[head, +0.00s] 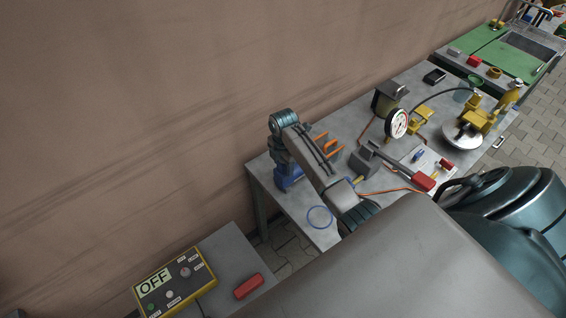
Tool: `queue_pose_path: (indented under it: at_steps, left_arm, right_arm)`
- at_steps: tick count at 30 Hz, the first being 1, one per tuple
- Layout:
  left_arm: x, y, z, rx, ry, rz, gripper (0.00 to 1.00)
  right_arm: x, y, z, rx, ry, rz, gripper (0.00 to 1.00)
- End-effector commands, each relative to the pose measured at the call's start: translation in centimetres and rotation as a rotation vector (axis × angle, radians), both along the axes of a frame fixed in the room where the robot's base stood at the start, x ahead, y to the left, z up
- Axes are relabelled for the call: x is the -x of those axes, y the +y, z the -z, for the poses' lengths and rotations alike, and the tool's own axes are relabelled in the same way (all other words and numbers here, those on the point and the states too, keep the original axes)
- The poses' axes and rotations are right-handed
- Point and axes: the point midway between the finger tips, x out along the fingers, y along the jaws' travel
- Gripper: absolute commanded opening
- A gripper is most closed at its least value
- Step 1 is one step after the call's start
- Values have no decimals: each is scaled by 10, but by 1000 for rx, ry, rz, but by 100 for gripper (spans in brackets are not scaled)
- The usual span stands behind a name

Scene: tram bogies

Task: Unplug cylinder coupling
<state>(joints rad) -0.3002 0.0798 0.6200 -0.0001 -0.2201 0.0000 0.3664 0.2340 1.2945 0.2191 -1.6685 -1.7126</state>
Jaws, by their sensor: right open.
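A grey block (363,161) with a dark bar ending in a red piece (423,182) lies on the grey workbench (300,205). It looks like the cylinder, though I cannot be sure. A small yellow fitting (357,181), perhaps the coupling, shows at its lower left near an orange hose (392,191). My right arm reaches over the bench. My right gripper (331,141), with orange fingers, is open, left of the grey block and apart from it. My forearm hides part of the gripper and bench. My left gripper is out of view.
A pressure gauge (397,123) and a yellow pump-like device (480,122) stand on the bench's far part. A blue ring (320,217) lies near the front edge. A control box (172,284) reading OFF and a red block (249,287) are on a lower table. The wall (150,110) borders the bench.

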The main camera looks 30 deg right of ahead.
Motion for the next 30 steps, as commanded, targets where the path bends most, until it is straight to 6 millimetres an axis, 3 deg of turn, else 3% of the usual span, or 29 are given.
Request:
queue_pose_path:
  at_steps: [23,24,30]
  left_arm:
    - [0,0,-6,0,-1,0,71]
    - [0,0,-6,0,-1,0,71]
    - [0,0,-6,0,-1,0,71]
  right_arm:
    - [0,0,0,0,-1,0,55]
    - [0,0,0,0,-1,0,53]
    - [0,0,0,0,-1,0,13]
